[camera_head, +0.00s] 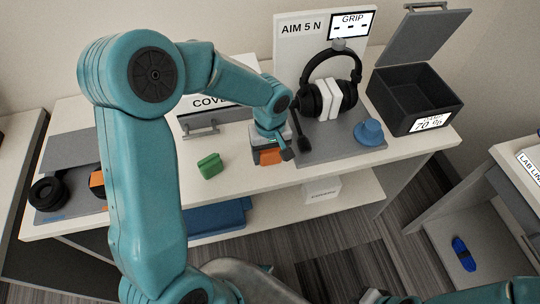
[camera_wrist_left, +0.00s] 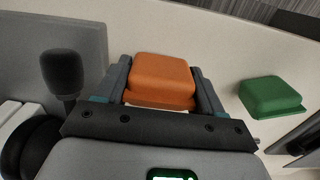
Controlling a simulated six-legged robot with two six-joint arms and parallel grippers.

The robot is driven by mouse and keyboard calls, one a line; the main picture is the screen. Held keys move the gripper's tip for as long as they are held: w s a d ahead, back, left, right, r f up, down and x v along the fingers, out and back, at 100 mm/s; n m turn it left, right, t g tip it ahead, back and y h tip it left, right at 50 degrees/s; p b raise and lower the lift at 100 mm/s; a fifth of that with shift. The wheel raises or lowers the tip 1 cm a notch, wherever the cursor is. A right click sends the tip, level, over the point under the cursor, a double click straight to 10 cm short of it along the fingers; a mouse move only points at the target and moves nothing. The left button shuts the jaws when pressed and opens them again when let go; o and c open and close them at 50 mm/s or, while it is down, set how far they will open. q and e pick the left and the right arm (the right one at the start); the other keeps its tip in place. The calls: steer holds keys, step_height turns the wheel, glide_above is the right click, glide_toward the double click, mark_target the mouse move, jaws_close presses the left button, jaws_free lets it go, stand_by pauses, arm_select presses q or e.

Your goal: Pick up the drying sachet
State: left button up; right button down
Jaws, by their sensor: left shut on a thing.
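An orange block (camera_head: 267,157), shaped like a small padded sachet, is between the fingers of my left gripper (camera_head: 272,152) near the front edge of the white table. In the left wrist view the orange sachet (camera_wrist_left: 162,80) sits with a finger on each side, and the gripper is shut on it. I cannot tell whether it touches the table. A similar green sachet (camera_head: 210,166) lies on the table to the left; it also shows in the left wrist view (camera_wrist_left: 270,96). No label names either one. My right gripper is not in view.
Headphones (camera_head: 330,88) hang on a stand, with a blue hat-shaped piece (camera_head: 370,132) on the grey mat. An open dark box (camera_head: 414,95) stands at right. Black ear pads (camera_head: 48,194) lie at left. A white box (camera_head: 322,190) is on the lower shelf.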

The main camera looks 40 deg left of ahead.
arm_select(q)
step_height(320, 180, up, 18)
steer(key=p, duration=0.1)
